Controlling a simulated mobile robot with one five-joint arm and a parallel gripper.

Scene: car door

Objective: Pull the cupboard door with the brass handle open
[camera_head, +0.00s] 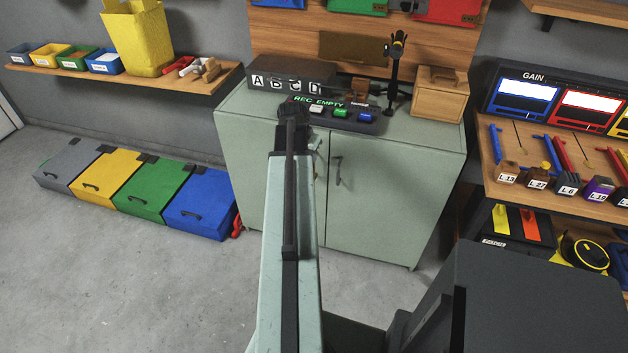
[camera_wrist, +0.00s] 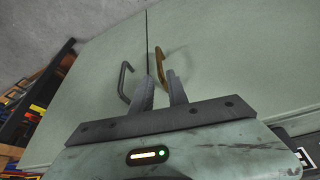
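The cupboard (camera_head: 388,200) is pale green with two doors, which look shut. In the wrist view, the brass handle (camera_wrist: 160,64) is on the door to the right of the dark seam, and a dark grey handle (camera_wrist: 125,80) is on the other door. My gripper (camera_wrist: 160,76) is open. The brass handle shows between its two fingertips in the picture; I cannot tell whether the fingers reach around it or stop short. No grip on it shows.
On the cupboard top are a button panel (camera_head: 335,116), a wooden box (camera_head: 440,95) and a dark stand (camera_head: 393,80). Coloured floor bins (camera_head: 200,205) stand to the left. A workbench (camera_head: 500,195) is to the right. The floor in front is clear on the left.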

